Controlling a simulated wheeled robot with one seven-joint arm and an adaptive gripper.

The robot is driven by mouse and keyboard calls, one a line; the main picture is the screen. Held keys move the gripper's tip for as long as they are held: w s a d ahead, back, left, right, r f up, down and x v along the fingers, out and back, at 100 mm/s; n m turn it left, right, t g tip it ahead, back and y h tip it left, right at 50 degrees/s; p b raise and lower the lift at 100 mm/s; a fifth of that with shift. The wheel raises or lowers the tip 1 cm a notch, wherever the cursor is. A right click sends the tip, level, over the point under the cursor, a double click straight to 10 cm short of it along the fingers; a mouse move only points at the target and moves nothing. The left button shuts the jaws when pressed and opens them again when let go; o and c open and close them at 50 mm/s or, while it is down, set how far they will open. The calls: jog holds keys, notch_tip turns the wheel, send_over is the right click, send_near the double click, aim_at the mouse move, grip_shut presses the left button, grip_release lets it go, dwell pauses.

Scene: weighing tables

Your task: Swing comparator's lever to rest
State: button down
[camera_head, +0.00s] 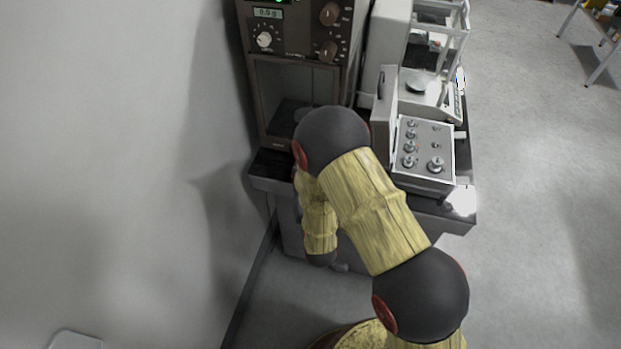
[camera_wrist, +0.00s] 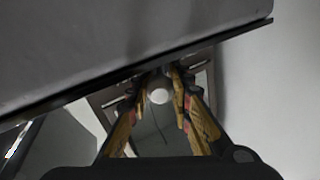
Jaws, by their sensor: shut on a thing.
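The comparator (camera_head: 297,62) is a tall brown-grey case with a lit display, dials and a glass front, at the back left of the table in the head view. In the wrist view, part of a brown-framed case (camera_wrist: 101,98) shows behind my fingers. My gripper (camera_wrist: 163,88) has its two yellow fingers closed around a pale round knob (camera_wrist: 158,96), which appears to be the lever's end. The lever's shaft cannot be made out. In the head view my arm hides the lower front of the comparator, and my fingers cannot be made out.
A grey box with several knobs (camera_head: 425,150) and a balance with a glass shield (camera_head: 430,85) stand to the right on the dark table (camera_head: 440,213). A plain wall (camera_head: 110,150) is close on the left. The floor (camera_head: 540,230) at right is open.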

aim_at(290, 178)
jog(key=a+m+h, duration=0.1)
jog(key=h, duration=0.1)
jog(key=a+m+h+b, duration=0.1)
jog(key=h, duration=0.1)
jog(key=shift+a+m, duration=0.25)
jog(key=shift+m, duration=0.05)
jog(key=shift+w+a+m+g+h+b, duration=0.15)
jog(key=shift+a+m+h+b, duration=0.2)
jog(key=shift+m+h, duration=0.5)
jog(key=shift+a+m+g+h+b, duration=0.2)
jog(key=shift+a+m+h, duration=0.25)
jog(key=shift+h, duration=0.7)
jog(key=c, duration=1.6)
grip_release()
jog(key=shift+o, duration=0.2)
jog(key=v, duration=1.2)
